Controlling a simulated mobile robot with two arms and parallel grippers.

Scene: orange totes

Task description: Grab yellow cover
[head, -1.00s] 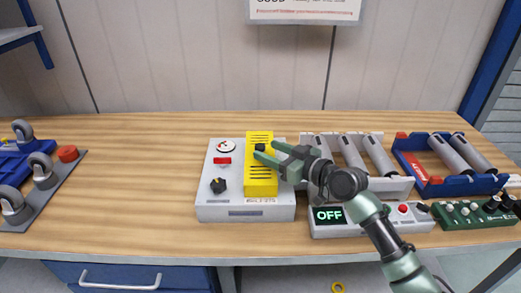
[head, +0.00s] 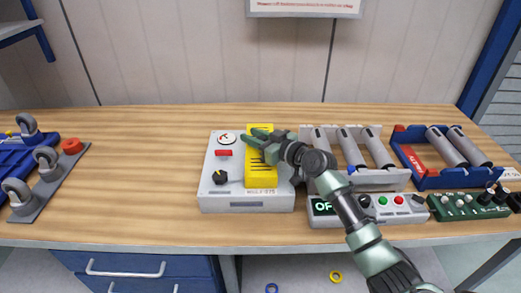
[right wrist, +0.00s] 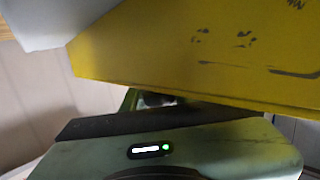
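The yellow cover (head: 262,178) with black slots sits on the grey-white control box (head: 225,202) in the middle of the table. My right gripper (head: 257,136) reaches in from the right. Its two green fingers lie over the upper part of the cover, close together. The black knob on top of the cover is hidden behind the gripper. In the right wrist view the yellow cover (right wrist: 190,55) fills the upper part, with a green finger partly behind its lower edge. Whether the fingers grip anything cannot be told. My left gripper is not in view.
The control box has a red switch (head: 223,153) and a black dial (head: 220,177). To the right stand a white rack of cylinders (head: 365,180), a blue tray (head: 430,181) and an OFF panel (head: 322,220). Casters (head: 45,160) lie at the left. The table between is clear.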

